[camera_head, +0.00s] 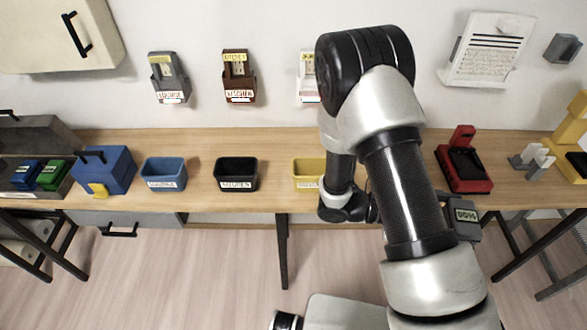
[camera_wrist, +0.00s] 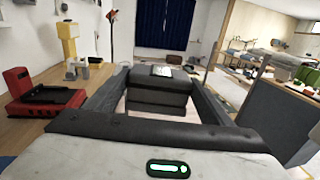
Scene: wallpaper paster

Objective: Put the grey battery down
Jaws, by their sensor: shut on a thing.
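A dark grey battery (camera_wrist: 158,98) with a pale label on top sits between the two fingers of my gripper (camera_wrist: 160,82) in the wrist view. The gripper is shut on it. In the head view the battery (camera_head: 466,217) shows at the right of my forearm, with a small lit-looking label. It appears in front of the table's front edge, apart from the table top. My arm hides most of the gripper in the head view.
The wooden table (camera_head: 395,150) carries a red device (camera_head: 464,168), a yellow bin (camera_head: 307,172), a black bin (camera_head: 236,175), a blue bin (camera_head: 163,174) and a blue box (camera_head: 105,170). A grey and white holder (camera_head: 532,160) stands right of the red device. Wall-mounted holders (camera_head: 238,75) hang above.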

